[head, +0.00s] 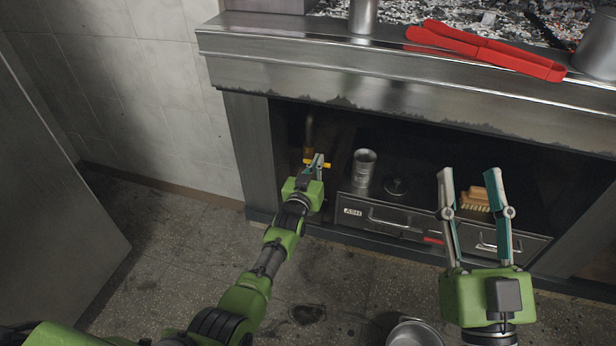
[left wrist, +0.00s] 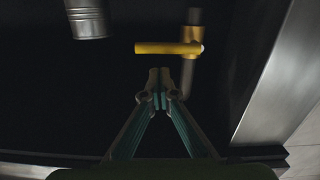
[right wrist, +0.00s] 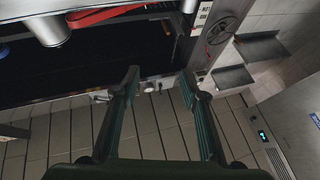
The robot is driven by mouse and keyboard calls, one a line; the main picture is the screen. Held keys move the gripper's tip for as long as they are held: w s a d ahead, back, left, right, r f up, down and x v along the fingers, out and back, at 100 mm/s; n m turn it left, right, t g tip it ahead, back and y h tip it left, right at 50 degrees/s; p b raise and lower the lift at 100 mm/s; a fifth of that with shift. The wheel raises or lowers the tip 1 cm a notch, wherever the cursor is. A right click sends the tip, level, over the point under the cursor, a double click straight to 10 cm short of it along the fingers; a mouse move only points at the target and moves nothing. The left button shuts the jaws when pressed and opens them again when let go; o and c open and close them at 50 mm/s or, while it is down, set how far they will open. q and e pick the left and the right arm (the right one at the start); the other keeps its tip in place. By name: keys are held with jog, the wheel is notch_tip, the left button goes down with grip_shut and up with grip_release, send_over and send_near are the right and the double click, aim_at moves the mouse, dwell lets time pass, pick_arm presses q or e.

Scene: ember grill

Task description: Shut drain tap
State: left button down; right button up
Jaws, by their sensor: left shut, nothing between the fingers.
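The drain tap has a yellow lever handle (head: 326,165) and a brass pipe (head: 309,130), inside the left end of the dark recess under the grill. In the left wrist view the yellow handle (left wrist: 165,48) lies crosswise to the upright pipe (left wrist: 188,75). My left gripper (head: 317,162) is shut and empty, its tips at the handle in the head view. In the left wrist view the tips (left wrist: 159,74) show just below the handle; I cannot tell whether they touch it. My right gripper (head: 469,174) is open and empty, in front of the recess at right.
A metal cup (head: 364,167) stands on the shelf right of the tap, above the ash drawer (head: 378,217). A brush (head: 476,199) lies further right. Red tongs (head: 485,50) lie on the grill ledge. A metal container (head: 414,334) is on the floor.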

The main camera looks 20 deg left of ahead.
notch_tip(320, 180, down, 16)
jog(key=d+g+h+p, duration=0.2)
jog(key=g+h+p, duration=0.1)
jog(key=g, duration=0.6)
pick_arm(q)
jog(key=s+r+p, duration=0.2)
jog(key=s+p, duration=0.1)
jog(key=s, duration=0.7)
jog(key=shift+s+a+r, duration=0.2)
jog(key=shift+r, duration=0.15)
pick_arm(e)
jog(key=s+d+f+g+h, duration=0.2)
jog(key=s+d+f+g, duration=0.2)
jog(key=s+f+g, duration=0.3)
jog(key=shift+s+d+f+m+g, duration=0.3)
jog(key=shift+s+d+f+m, duration=0.1)
jog(key=shift+s+f, duration=1.85)
jog(key=shift+w+f, duration=0.15)
